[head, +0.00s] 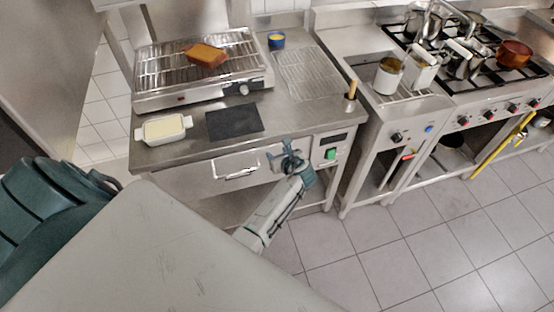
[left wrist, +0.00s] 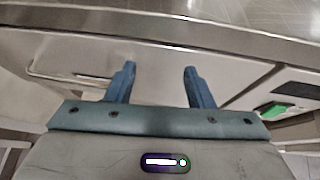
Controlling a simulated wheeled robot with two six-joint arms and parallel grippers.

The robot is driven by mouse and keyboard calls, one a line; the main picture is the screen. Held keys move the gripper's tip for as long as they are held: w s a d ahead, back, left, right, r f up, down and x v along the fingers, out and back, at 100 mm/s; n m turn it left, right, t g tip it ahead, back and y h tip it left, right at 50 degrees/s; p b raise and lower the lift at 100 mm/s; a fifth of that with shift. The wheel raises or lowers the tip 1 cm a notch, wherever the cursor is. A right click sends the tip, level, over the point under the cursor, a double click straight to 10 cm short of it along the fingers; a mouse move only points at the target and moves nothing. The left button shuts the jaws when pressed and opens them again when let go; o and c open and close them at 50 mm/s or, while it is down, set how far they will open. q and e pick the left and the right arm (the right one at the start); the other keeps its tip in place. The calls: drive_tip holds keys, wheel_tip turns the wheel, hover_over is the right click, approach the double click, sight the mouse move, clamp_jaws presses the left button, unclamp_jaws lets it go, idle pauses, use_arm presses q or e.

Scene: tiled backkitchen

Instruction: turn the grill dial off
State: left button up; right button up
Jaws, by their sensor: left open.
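The grill (head: 205,72) stands on the steel counter at the back left, with a piece of orange-brown food (head: 205,55) on its rack. Its dark dial (head: 243,90) is on the right part of the grill's front face; its exact setting is too small to read. My left gripper (head: 280,151) is open and empty at the counter's front edge, below and to the right of the dial and apart from it. In the left wrist view its two blue fingers (left wrist: 160,70) are spread before the counter front, and no dial shows there. My right gripper is not in view.
A white dish (head: 165,141) and a dark mat (head: 234,121) lie on the counter before the grill. A drawer handle (head: 236,172) and a green switch (head: 330,154) are on the counter front, the switch also in the left wrist view (left wrist: 272,110). A stove with pots stands right.

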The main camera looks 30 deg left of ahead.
use_arm(q)
wheel_tip(320, 180, down, 6)
drive_tip(key=s+n+h, duration=0.1)
drive_tip(key=s, duration=0.1)
drive_tip(key=shift+d+b, duration=0.3)
drive_tip(key=shift+b, duration=0.05)
